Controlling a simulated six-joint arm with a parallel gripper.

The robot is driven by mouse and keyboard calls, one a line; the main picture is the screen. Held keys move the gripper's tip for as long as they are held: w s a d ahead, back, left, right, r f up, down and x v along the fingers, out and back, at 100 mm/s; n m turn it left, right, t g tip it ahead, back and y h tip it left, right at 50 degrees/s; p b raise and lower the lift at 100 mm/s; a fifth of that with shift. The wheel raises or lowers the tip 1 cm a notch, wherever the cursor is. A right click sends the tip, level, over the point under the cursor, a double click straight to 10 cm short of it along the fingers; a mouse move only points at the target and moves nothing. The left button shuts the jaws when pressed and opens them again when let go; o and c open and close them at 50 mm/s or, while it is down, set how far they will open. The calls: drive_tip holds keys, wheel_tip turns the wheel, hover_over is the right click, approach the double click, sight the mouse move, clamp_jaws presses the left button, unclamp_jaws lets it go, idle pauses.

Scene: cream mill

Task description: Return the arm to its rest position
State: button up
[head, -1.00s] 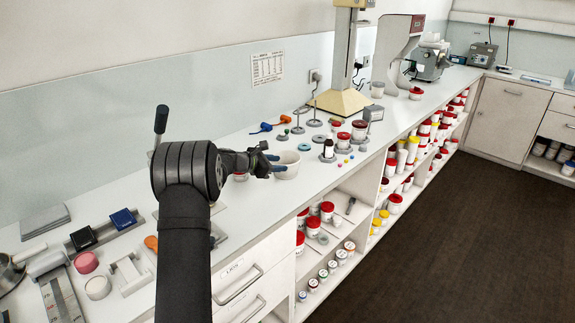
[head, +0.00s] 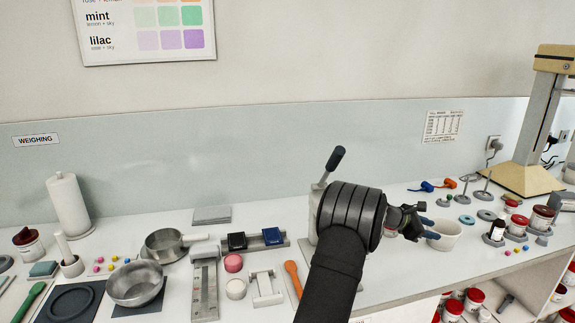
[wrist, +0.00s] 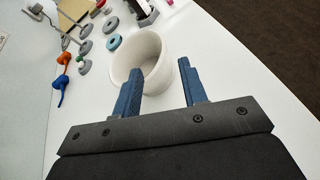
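My gripper (head: 428,228) is at the end of my dark arm, low over the white counter (head: 390,280), just left of a white cup (head: 445,236). In the wrist view my gripper (wrist: 160,82) shows two blue fingers spread apart with nothing held between them. The white cup (wrist: 150,52) stands upright just beyond the fingertips and looks empty. The left finger covers part of its wall. I cannot tell whether a finger touches it.
Orange (head: 446,183) and blue (head: 422,187) items and grey ring stands lie behind the cup. Jars (head: 516,225) stand to its right. Left of my arm are a metal bowl (head: 135,284), a saucepan (head: 165,246) and a scale-marked grey block (head: 204,285). Bare counter lies in front of the cup.

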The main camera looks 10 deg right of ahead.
drive_tip(key=x, duration=0.8)
drive_tip(key=shift+s+d+f, duration=0.1)
drive_tip(key=shift+d+f, duration=0.1)
drive_tip(key=shift+d, duration=0.1)
drive_tip(key=shift+d+r, duration=0.3)
drive_tip(key=shift+r, duration=1.55)
drive_tip(key=shift+f, duration=0.1)
